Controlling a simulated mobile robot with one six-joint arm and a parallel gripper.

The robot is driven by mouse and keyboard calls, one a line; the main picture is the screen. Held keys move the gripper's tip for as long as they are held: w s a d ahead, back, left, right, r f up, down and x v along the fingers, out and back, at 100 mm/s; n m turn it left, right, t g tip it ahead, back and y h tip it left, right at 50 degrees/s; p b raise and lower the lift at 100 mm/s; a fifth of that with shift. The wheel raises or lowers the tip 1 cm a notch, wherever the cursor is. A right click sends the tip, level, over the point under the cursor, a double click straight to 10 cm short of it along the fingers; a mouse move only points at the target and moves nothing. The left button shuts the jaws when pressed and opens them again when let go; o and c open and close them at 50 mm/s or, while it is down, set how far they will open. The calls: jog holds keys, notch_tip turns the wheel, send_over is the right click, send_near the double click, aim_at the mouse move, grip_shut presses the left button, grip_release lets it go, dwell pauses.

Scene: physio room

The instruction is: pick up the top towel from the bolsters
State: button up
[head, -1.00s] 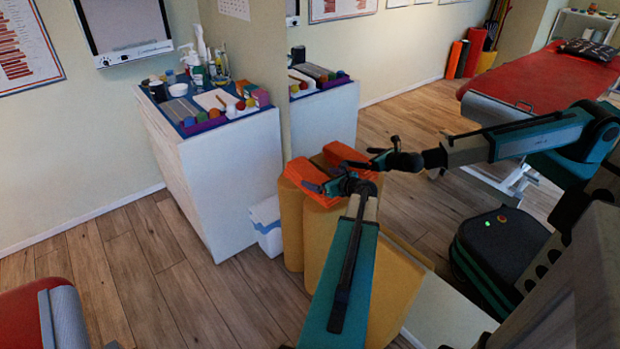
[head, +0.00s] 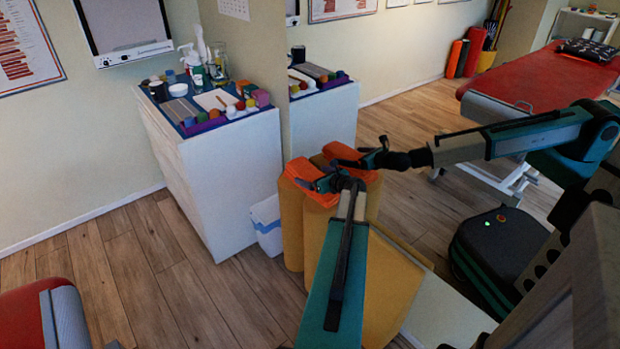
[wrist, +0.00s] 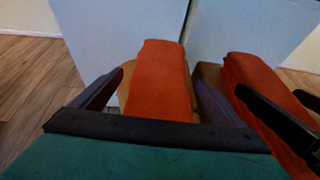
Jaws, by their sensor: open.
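A folded orange towel (head: 300,171) lies on top of the upright yellow bolsters (head: 291,225) beside the white cabinet. My gripper (head: 314,184) is at the towel's near side in the head view. In the wrist view the towel (wrist: 160,85) lies between my two spread fingers (wrist: 159,78), with its long strip running away from me. My gripper is open, with no clear contact on the towel. The palm hides the towel's near end. Whether more towels lie beneath cannot be told.
A wall mirror (head: 400,70) right beside the bolsters repeats the towel, bolsters and my arm. A white cabinet (head: 225,185) with bottles and small items stands left. A small white bin (head: 267,226) with a blue rim stands between cabinet and bolsters.

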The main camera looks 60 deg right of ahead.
aim_at(314, 175)
jog(key=shift+c, duration=0.5)
jog(key=c, duration=1.1)
jog(key=shift+r, duration=0.8)
notch_tip(314, 175, up, 2)
jog(key=a, duration=0.5)
jog(key=a+r, duration=0.1)
jog(key=a, duration=0.4)
jog(key=s+a, duration=0.1)
jog(key=a, duration=0.5)
jog(key=shift+r+p, duration=0.2)
jog(key=shift+p, duration=0.1)
